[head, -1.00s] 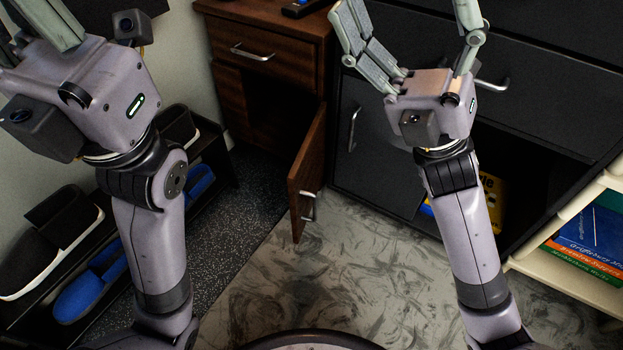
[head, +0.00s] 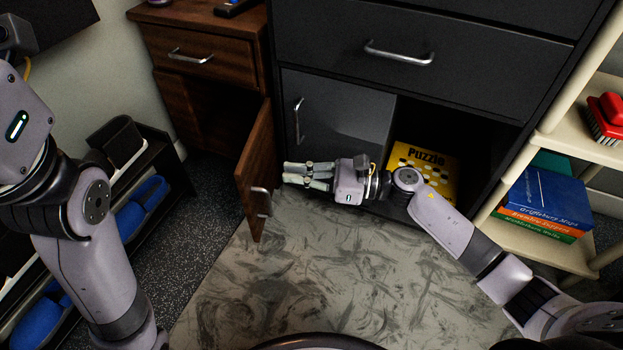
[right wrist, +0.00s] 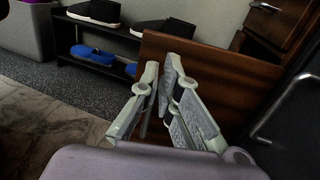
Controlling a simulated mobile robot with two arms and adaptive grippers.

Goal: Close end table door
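The brown wooden end table (head: 219,43) stands at the upper left in the head view. Its door (head: 258,165) is swung wide open toward me, with a metal handle (head: 261,201) on its right face. The dark inside of the cabinet is exposed. My right gripper (head: 284,174) is just right of the door, pointing left at its handle side. Its fingers are nearly together, with a small gap and nothing between them. In the right wrist view the fingers (right wrist: 161,64) are in front of the door panel (right wrist: 208,72); contact cannot be told. My left gripper's fingers are outside the frame.
A black cabinet (head: 408,88) stands right of the end table, with a yellow puzzle box (head: 421,171) in its open compartment. A shoe rack (head: 152,164) is at the left. A cream shelf (head: 543,247) holds books at the right. Patterned floor in front is clear.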

